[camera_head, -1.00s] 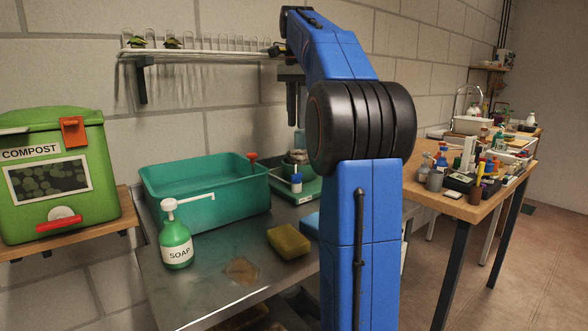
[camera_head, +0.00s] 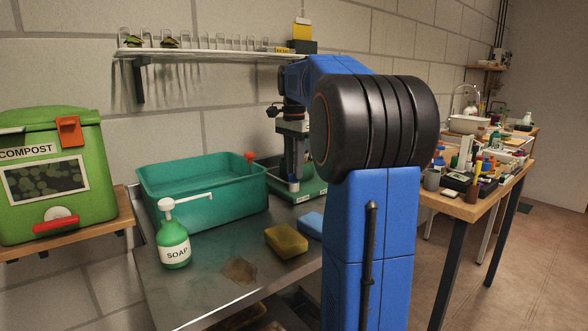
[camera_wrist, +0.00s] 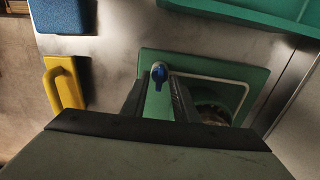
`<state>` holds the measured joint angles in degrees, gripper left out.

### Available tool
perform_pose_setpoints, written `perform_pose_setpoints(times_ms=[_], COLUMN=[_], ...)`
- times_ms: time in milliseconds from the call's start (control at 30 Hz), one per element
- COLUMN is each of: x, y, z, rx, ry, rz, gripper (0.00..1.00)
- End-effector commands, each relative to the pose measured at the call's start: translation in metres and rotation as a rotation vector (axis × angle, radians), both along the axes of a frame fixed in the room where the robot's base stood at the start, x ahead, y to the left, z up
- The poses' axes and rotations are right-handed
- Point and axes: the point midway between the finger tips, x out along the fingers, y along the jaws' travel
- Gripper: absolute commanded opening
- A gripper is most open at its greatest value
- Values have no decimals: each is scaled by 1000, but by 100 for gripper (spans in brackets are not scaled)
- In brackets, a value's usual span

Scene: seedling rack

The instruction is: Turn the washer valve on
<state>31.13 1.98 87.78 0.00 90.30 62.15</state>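The washer is a green base (camera_head: 312,190) on the metal bench, right of the teal basin. In the wrist view its green plate (camera_wrist: 255,76) carries a small blue valve knob (camera_wrist: 158,74) and a pale line. My gripper (camera_head: 290,178) points down over the washer and hides the knob in the head view. In the wrist view my gripper (camera_wrist: 157,95) is open, its two dark fingers apart, with the knob showing in line with the gap near their tips. I cannot tell whether they touch it. A dark round part (camera_wrist: 212,115) of the washer is partly hidden by the right finger.
The teal basin (camera_head: 163,183) with a red knob (camera_head: 250,157) stands left of the washer. A wall shelf (camera_head: 200,54) is above. The bench front is mostly clear.

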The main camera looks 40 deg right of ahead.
Motion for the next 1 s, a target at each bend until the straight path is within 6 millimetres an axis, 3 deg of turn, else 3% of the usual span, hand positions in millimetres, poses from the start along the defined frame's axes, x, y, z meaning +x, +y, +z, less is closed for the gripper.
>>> perform_pose_setpoints(times_ms=[367, 500, 1000], x=[0, 0, 0], y=[0, 0, 0], z=[-5, -5, -5], rx=[-1, -1, -1], ry=[-1, -1, -1], rz=[0, 0, 82], gripper=[27, 0, 0])
